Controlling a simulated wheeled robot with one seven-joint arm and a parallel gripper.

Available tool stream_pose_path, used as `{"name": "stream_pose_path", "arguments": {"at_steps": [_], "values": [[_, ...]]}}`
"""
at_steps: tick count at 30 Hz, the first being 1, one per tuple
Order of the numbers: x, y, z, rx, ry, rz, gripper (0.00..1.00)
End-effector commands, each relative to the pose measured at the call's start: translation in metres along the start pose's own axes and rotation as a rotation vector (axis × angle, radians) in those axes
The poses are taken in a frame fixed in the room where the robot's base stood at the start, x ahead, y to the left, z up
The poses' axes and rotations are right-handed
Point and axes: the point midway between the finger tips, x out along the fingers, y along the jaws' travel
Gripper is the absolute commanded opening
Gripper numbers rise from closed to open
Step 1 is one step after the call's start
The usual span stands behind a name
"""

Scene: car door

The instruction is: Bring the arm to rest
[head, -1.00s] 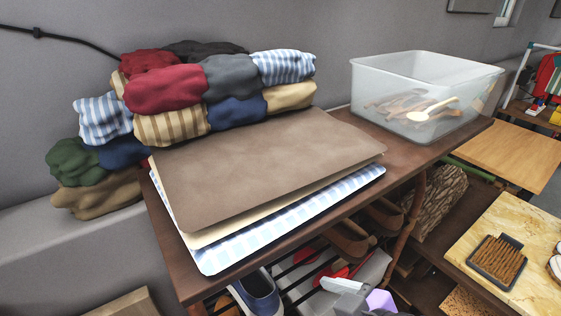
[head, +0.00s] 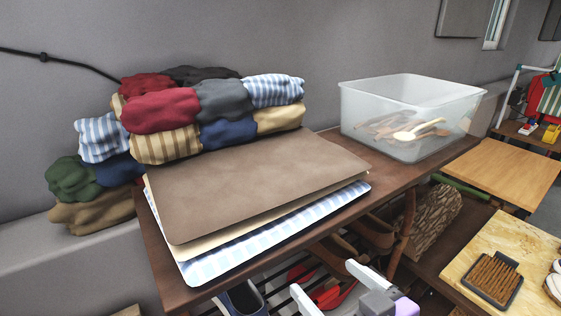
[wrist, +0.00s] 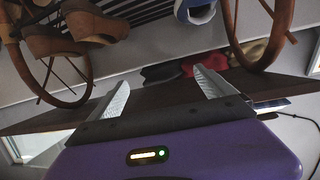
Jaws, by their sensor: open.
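My gripper (head: 325,279) shows at the bottom of the head view, with two pale fingers spread apart and a purple body behind them. It is in front of the dark wooden shelf unit, below the level of its top board (head: 165,268). In the wrist view my gripper (wrist: 161,80) has both fingers apart with nothing between them. The rest of my arm is out of view.
Folded clothes (head: 160,110) and stacked flat sheets (head: 255,185) lie on the top board, beside a clear bin (head: 405,140) of wooden utensils. Shoes (head: 240,300) sit on the rack below. A log (head: 430,220) and brush (head: 493,278) are at right.

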Motion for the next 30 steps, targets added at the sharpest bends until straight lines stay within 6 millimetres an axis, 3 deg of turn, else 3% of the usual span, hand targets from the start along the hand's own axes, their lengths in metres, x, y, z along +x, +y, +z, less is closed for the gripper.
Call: {"name": "stream_pose_path", "arguments": {"at_steps": [5, 9, 14, 20, 30], "values": [[-0.019, 0.024, 0.010, 0.096, 0.129, 0.140, 0.94], [-0.050, 0.040, 0.032, 0.153, 0.226, 0.264, 0.94], [-0.093, 0.045, 0.061, 0.172, 0.292, 0.367, 0.94], [-0.151, 0.035, 0.096, 0.154, 0.322, 0.446, 0.94], [-0.241, -0.005, 0.156, 0.093, 0.208, 0.471, 0.94]]}}
